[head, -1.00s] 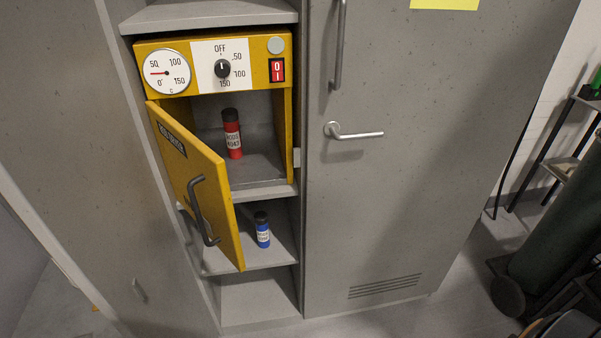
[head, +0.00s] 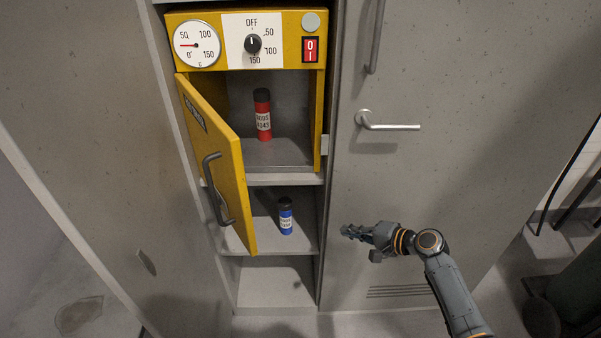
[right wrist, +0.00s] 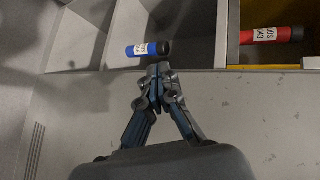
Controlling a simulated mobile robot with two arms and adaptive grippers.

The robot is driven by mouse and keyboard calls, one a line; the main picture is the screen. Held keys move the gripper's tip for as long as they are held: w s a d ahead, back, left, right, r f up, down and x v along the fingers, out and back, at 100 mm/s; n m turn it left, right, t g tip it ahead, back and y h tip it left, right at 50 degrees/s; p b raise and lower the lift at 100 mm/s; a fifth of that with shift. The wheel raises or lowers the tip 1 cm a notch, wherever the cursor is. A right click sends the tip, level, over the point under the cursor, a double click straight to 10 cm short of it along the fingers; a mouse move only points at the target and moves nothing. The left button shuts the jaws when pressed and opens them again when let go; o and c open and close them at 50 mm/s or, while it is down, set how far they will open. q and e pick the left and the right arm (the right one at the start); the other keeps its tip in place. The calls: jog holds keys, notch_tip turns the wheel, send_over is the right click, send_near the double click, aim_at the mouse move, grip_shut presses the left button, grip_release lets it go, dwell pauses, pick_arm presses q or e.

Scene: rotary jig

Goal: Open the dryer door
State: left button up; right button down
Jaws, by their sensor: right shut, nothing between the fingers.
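The yellow dryer (head: 247,40) sits in the open cabinet, with a dial, a knob and a red switch on its front. Its yellow door (head: 221,170) is swung open to the left, its dark handle (head: 215,187) facing out. A red bottle (head: 263,115) stands upright inside the dryer; it also shows in the right wrist view (right wrist: 272,35). My right gripper (head: 348,231) is shut and empty, in front of the grey cabinet door, right of and apart from the dryer door. Its fingertips also show in the right wrist view (right wrist: 158,72). My left gripper is not in view.
A blue bottle (head: 286,216) stands on the shelf below the dryer. A grey cabinet door (head: 440,170) with a metal lever handle (head: 390,126) closes off the right side. Another grey panel (head: 90,130) stands at the left.

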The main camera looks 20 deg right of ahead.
notch_tip(320, 180, up, 23)
jog(key=s+a+n+t+y, duration=0.1)
jog(key=a+n+y, duration=0.2)
jog(key=y, duration=0.3)
jog(key=w+a+p, duration=0.3)
jog(key=a+p, duration=0.1)
jog(key=a, duration=0.6)
jog(key=shift+w+a+f+p, duration=0.25)
jog(key=shift+w+p, duration=0.1)
